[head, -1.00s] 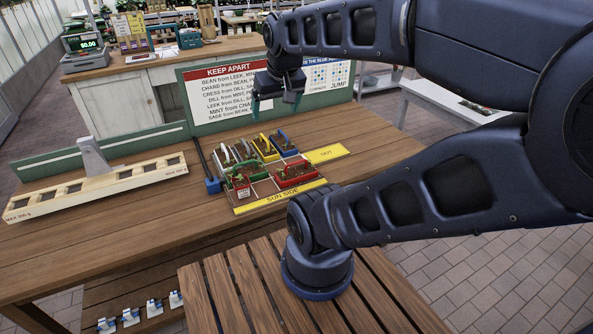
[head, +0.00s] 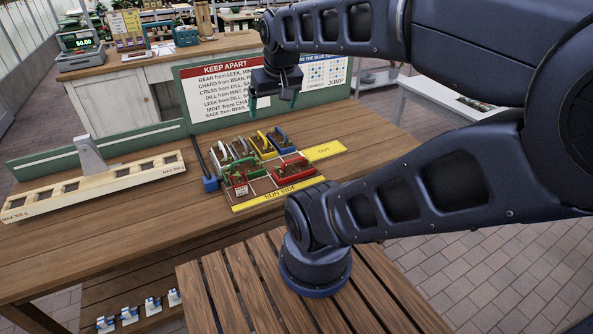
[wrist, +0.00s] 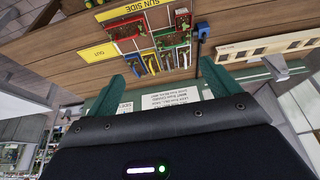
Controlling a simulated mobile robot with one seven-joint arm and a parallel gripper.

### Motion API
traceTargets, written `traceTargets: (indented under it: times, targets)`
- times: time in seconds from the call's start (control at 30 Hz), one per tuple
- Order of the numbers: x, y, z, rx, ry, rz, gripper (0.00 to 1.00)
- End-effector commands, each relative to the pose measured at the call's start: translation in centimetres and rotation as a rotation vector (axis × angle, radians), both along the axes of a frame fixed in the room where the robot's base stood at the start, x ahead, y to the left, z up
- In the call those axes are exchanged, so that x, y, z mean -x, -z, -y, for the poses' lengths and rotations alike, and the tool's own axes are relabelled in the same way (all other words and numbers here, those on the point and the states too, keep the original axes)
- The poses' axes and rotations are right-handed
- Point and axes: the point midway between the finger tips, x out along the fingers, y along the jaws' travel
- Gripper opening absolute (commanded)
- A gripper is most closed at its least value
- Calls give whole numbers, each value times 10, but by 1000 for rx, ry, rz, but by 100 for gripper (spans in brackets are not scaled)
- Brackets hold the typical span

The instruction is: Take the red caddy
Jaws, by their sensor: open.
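The red caddy (head: 294,173) stands on the marked board on the wooden table, at its front right, just behind the yellow SUN SIDE strip. It has a handle and dark contents. In the wrist view the red caddy (wrist: 124,31) is upside down near the top, left of centre. My gripper (head: 273,104) is open and empty. It hangs above the back of the board, in front of the sign, apart from every caddy. In the wrist view its two green fingers (wrist: 164,72) are spread wide, with the caddies beyond them.
A green caddy (head: 238,174) is left of the red one. Yellow (head: 264,147), blue (head: 282,142) and grey (head: 221,155) caddies stand close behind. A yellow OUT strip (head: 325,151) is at right. A long pale balance beam (head: 95,184) lies left; a sign (head: 225,95) stands behind.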

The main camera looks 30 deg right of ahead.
Motion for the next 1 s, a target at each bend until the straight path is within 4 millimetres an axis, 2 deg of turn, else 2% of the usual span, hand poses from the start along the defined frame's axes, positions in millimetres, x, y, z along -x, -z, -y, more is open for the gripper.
traceTargets:
  times: [0.03, 0.2, 0.27, 0.67, 1.0]
  targets:
    - [0, 0, 0, 0, 0, 0, 79]
    - [0, 0, 0, 0, 0, 0, 46]
    - [0, 0, 0, 0, 0, 0, 36]
    - [-6, 4, 2, 36, -23, -22, 36]
    - [-50, 37, 23, 279, -245, -205, 36]
